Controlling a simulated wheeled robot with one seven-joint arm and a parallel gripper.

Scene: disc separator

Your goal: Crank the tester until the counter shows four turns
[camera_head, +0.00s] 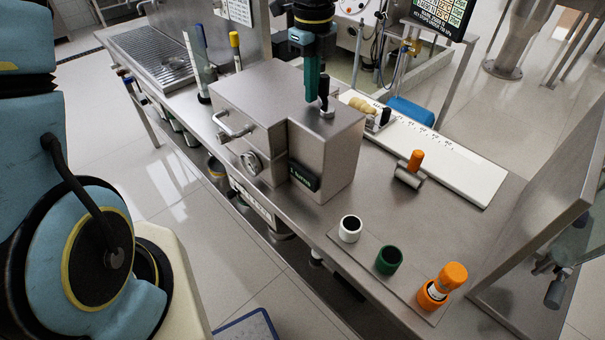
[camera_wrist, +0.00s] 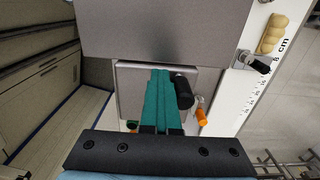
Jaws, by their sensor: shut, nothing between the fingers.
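The tester is a steel box (camera_head: 340,147) on the bench; its top also shows in the wrist view (camera_wrist: 130,85). Its crank has an upright black handle (camera_head: 323,84) on a small metal arm on the box top. The black handle also shows in the wrist view (camera_wrist: 184,93). A small dark counter (camera_head: 304,177) on the front face has green lettering that seems to read 1 turns, too small to be sure. My gripper (camera_head: 311,98) points down with its teal fingers shut and empty (camera_wrist: 161,76), right beside the handle. I cannot tell whether they touch.
A taller steel housing (camera_head: 250,95) with a bar handle adjoins the tester on the left. A white ruler board (camera_head: 445,160) and an orange-handled roller (camera_head: 414,165) lie to the right. White (camera_head: 350,228), green (camera_head: 389,260) and orange (camera_head: 434,295) holders stand at the front edge.

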